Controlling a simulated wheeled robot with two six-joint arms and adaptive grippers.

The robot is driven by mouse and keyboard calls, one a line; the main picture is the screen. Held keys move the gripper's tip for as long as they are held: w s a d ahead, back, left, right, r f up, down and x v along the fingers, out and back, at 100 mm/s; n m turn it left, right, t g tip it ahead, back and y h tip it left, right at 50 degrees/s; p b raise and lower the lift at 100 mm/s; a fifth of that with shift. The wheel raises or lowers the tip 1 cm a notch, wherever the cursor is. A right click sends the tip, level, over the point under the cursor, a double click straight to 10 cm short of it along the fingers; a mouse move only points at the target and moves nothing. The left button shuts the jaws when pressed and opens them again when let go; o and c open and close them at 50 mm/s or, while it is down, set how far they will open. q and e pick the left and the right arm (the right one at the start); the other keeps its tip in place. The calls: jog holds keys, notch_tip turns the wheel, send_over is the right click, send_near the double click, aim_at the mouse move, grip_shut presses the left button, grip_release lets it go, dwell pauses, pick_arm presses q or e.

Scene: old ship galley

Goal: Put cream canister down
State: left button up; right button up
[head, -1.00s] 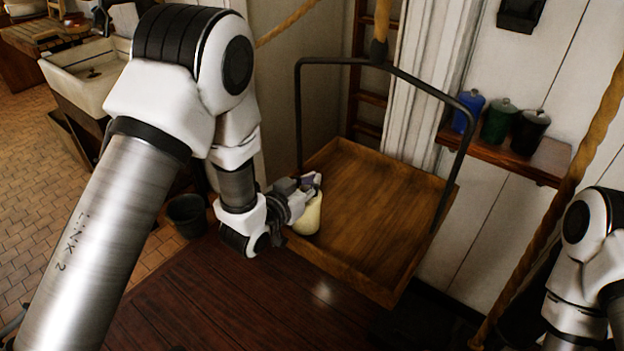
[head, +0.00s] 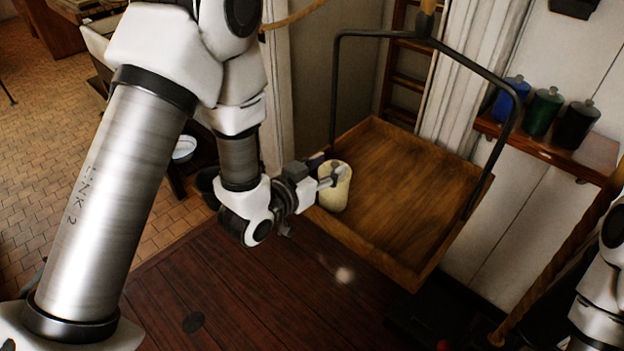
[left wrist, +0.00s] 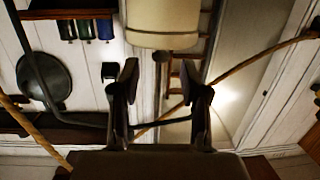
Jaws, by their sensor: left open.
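The cream canister (head: 335,190) is at the left edge of a wooden tray (head: 405,200) with a dark metal hoop handle (head: 440,45). It looks upright; its base is partly hidden, so I cannot tell exactly how it rests. My left gripper (head: 334,178) is open at the canister's upper part. In the left wrist view, which looks upside down, the canister (left wrist: 163,22) is at the top edge, beyond the two spread fingertips (left wrist: 161,72), with a gap seen between them. My right arm shows at the right edge; its gripper is out of view.
A wall shelf (head: 560,152) at the right holds a blue canister (head: 510,95), a green canister (head: 543,112) and a black canister (head: 577,125). A rope (head: 560,255) runs beside the tray at the right. The tray's middle and right side are empty.

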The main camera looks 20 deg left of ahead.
pick_arm(q)
jog(key=v, duration=0.2)
jog(key=shift+s+a, duration=0.2)
jog(key=shift+s, duration=0.15)
jog(key=s+a+f+n+g+y+p, duration=0.1)
jog(key=s+f+g+p, duration=0.4)
jog(key=s+f, duration=0.6)
jog(key=s+a+f+n+g+y+p, duration=0.2)
jog(key=s+f+g, duration=0.8)
jog(key=s, duration=0.6)
jog(key=a+f+y+p, duration=0.1)
jog(key=a+p, duration=0.1)
jog(key=p, duration=0.1)
jog(key=shift+a+n, duration=0.2)
jog(key=shift+n, duration=0.1)
